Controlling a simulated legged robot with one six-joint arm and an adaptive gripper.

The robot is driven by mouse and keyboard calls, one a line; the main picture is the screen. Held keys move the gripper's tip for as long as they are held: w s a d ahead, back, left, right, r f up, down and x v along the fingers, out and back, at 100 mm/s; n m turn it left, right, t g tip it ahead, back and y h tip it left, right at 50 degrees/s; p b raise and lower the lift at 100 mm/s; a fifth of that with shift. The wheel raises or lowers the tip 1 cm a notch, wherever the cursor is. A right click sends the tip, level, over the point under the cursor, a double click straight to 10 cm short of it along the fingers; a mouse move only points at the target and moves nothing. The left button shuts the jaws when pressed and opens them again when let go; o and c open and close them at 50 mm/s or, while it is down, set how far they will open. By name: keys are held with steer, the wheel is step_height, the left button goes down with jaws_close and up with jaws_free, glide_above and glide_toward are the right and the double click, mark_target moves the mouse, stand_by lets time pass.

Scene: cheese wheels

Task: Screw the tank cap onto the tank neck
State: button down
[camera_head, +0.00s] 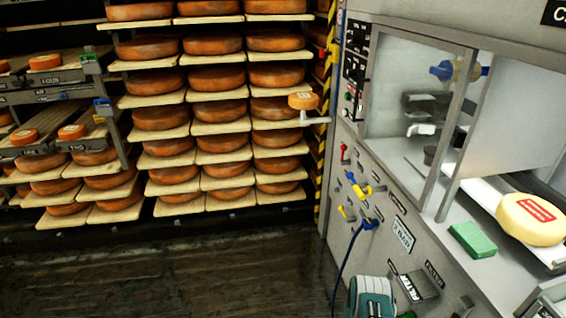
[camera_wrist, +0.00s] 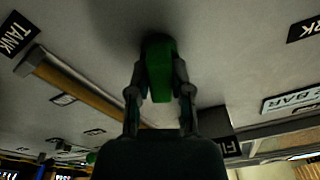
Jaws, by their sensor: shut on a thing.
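In the wrist view, my gripper (camera_wrist: 159,86) is shut on a green part (camera_wrist: 158,66), which I take to be the tank cap. One dark finger lies on each side of it. The cap's far end is dark and lies close to a grey panel (camera_wrist: 225,50). I cannot tell whether it touches the panel. The tank neck is not visible; the cap and fingers may hide it. My gripper and the cap do not show in the head view.
A brownish tube (camera_wrist: 80,85) runs along the panel beside the cap. In the head view, the machine front (camera_head: 395,185) carries valves and a dark blue hose (camera_head: 345,266). A green block (camera_head: 473,240) and labelled cheese (camera_head: 531,219) sit on its counter. The floor (camera_head: 200,275) looks clear.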

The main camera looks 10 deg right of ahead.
steer(key=shift+f+m, duration=0.15)
steer(key=shift+m, duration=0.35)
steer(key=shift+c, duration=2.3)
jaws_free()
steer(key=a+f, duration=0.1)
steer(key=a, duration=1.1)
steer(key=shift+s, duration=0.4)
steer(key=shift+f, duration=0.1)
steer(key=shift+c, duration=0.3)
